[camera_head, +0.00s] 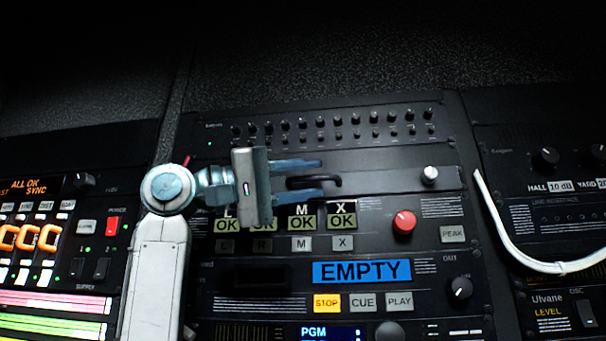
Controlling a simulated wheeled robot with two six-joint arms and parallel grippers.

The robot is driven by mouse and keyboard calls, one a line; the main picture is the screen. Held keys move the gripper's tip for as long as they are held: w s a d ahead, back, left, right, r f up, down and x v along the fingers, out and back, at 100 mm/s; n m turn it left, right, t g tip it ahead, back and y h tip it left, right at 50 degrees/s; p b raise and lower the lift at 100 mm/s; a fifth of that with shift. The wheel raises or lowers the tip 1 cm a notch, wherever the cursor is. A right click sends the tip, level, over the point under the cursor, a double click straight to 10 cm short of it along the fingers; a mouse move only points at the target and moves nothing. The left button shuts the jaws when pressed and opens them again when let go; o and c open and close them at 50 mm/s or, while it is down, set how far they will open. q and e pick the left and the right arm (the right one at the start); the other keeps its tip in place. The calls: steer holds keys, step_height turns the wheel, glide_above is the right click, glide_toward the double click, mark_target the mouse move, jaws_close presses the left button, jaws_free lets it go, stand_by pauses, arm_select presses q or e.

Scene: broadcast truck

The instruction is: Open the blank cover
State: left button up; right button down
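The blank cover (385,177) is a plain dark panel in the middle rack, under a row of small knobs. It lies flush and looks closed. It has a black bar handle (331,181) and a pale round knob (430,174) at its right. My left gripper (322,177) comes in from the left with two blue-grey fingers spread apart. One finger is above the handle and one below, with visible gaps to it. I cannot tell how deep the fingers reach. The gripper body hides the cover's left part. My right gripper is not in view.
Below the cover are lit OK buttons (342,221), a red knob (404,222) and a blue EMPTY display (361,271). The small knob row (335,120) is just above. A white cable (503,233) hangs at the right. A lit panel (50,237) stands at the left.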

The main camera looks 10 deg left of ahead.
arm_select(q)
steer(key=shift+w, duration=0.1)
jaws_close()
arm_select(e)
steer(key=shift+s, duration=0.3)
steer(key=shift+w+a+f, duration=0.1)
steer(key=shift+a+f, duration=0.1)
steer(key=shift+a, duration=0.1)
arm_select(q)
steer(key=n, duration=0.1)
steer(key=r+n+y+b, duration=0.1)
steer(key=n, duration=0.1)
steer(key=shift+s, duration=0.35)
steer(key=shift+s+r+n+y, duration=0.1)
steer(key=shift+r+n+y, duration=0.3)
steer(key=shift+n, duration=0.6)
steer(key=shift+r+n+y, duration=0.3)
steer(key=shift+n+y, duration=0.2)
steer(key=shift+n, duration=0.5)
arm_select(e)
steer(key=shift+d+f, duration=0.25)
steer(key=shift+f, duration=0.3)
